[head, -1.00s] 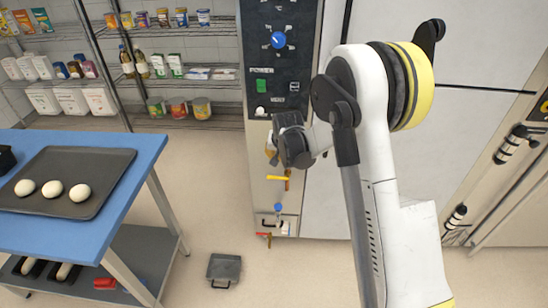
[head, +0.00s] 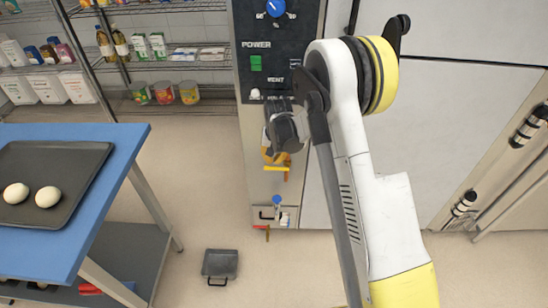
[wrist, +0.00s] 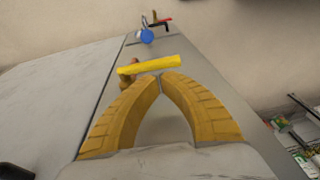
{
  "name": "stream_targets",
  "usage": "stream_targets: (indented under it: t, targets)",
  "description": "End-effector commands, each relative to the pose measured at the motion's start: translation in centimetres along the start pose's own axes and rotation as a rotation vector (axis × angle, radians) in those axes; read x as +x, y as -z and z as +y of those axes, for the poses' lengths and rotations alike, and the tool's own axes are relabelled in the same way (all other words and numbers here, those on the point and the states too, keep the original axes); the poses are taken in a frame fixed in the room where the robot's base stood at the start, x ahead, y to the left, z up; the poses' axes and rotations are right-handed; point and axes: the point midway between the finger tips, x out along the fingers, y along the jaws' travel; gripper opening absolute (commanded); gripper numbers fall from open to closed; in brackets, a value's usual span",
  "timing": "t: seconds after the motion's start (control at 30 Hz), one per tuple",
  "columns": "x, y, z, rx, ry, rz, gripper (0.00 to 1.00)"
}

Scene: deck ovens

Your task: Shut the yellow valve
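The yellow valve (head: 276,168) is on the lower front of the oven's control column, below the black panel. Its bar handle lies about level, crosswise to a short copper-coloured pipe. In the wrist view the yellow handle (wrist: 150,65) runs across just beyond my fingertips. My gripper (wrist: 160,76) has its two ridged orange fingers drawn together, tips meeting, with nothing seen between them. In the head view my gripper (head: 270,157) is just above the handle, partly hidden by my wrist. I cannot tell whether the tips touch the handle.
A blue valve (head: 277,200) and a red handle (wrist: 161,20) are lower on the column. A grey pan (head: 220,264) lies on the floor. A blue table (head: 128,150) with a dough tray stands left. Floor between table and ovens is mostly clear.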

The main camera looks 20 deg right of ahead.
Motion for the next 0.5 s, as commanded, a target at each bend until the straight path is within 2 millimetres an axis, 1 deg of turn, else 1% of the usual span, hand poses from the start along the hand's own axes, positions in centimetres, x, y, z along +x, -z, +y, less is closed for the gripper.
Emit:
stream_targets:
  t: [0.1,0.4,0.5]
  targets:
    - [0.43,0.0,0.0,0.0,0.0,0.0,0.0]
    - [0.43,-0.02,-0.02,0.0,0.0,0.0,0.0]
    - [1.08,-0.43,-0.14,-0.001,0.0,0.0,0.0]
